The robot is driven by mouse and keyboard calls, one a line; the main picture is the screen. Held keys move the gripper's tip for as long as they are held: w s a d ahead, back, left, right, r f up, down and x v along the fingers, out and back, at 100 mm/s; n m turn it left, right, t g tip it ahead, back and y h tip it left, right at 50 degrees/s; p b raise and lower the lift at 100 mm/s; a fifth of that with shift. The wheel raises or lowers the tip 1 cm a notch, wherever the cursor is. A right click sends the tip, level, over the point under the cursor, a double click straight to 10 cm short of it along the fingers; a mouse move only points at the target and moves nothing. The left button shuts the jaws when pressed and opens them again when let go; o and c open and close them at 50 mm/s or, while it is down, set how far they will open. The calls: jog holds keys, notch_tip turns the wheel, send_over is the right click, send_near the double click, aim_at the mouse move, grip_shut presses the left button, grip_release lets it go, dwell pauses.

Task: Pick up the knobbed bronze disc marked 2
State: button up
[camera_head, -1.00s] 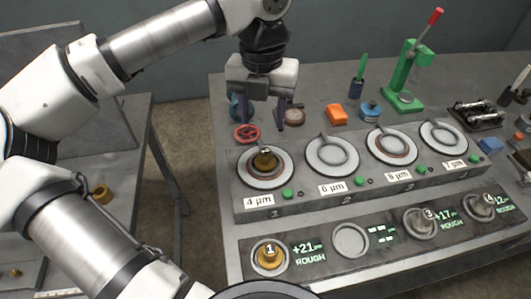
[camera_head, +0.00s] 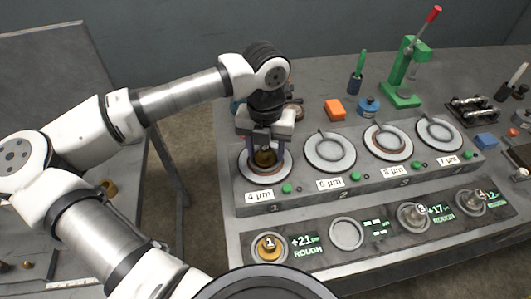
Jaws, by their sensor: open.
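A knobbed bronze disc (camera_head: 264,157) sits on the leftmost round plate (camera_head: 255,175), labelled 4 µm, on the raised grey block. Its number cannot be read here. My gripper (camera_head: 265,154) is open and low over this plate, with its fingers on either side of the disc's knob. Whether the fingers touch the knob cannot be told. Another bronze disc, marked 1 (camera_head: 269,247), sits in the first holder of the front strip. The second holder (camera_head: 346,233) there is empty. Grey discs marked 3 (camera_head: 414,215) and 4 (camera_head: 474,202) sit in the other holders.
Three more round plates, 6 µm (camera_head: 330,153), 8 µm (camera_head: 388,142) and 7 µm (camera_head: 439,134), stand to the right without discs. Behind them are an orange block (camera_head: 335,110), a blue pot (camera_head: 368,107) and a green press (camera_head: 402,93).

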jog(key=shift+c, duration=0.4)
grip_shut()
jog(key=shift+r, duration=0.1)
